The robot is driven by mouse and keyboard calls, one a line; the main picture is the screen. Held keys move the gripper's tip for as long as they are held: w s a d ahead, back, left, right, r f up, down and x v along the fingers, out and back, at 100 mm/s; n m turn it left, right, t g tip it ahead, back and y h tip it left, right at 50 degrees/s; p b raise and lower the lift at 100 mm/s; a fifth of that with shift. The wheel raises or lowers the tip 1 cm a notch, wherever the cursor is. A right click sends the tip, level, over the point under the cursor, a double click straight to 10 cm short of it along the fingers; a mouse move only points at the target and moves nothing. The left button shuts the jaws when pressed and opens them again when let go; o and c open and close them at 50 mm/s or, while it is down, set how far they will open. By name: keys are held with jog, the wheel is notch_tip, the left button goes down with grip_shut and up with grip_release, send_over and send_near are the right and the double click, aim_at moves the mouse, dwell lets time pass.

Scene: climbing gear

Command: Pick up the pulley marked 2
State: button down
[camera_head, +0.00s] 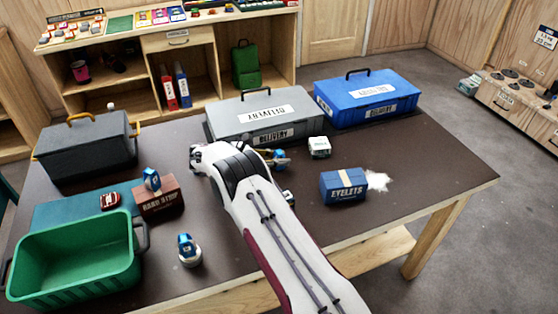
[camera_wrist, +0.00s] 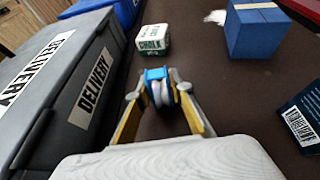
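A blue pulley with a pale wheel (camera_wrist: 157,88) is between the fingertips of my gripper (camera_wrist: 160,92) in the wrist view. The fingers lie against its two sides, and I cannot tell whether it is clear of the table. No number is readable on it. In the head view my gripper (camera_head: 271,156) is in front of the grey delivery case, partly hidden by my arm. A second blue pulley (camera_head: 152,180) stands on the brown box at left. A third (camera_head: 187,247) stands on a round white base near the green bin. Their marks are unreadable.
A grey delivery case (camera_head: 252,108) and blue case (camera_head: 367,95) stand behind. A chalk box (camera_head: 319,147) and blue eyelets box (camera_head: 343,187) are to the right. A green bin (camera_head: 75,262) is front left. The table's right end is clear.

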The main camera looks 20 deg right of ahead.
aim_at(280, 151)
jog(key=shift+r, duration=0.1)
jog(key=shift+r, duration=4.95)
jog(key=shift+d, duration=0.1)
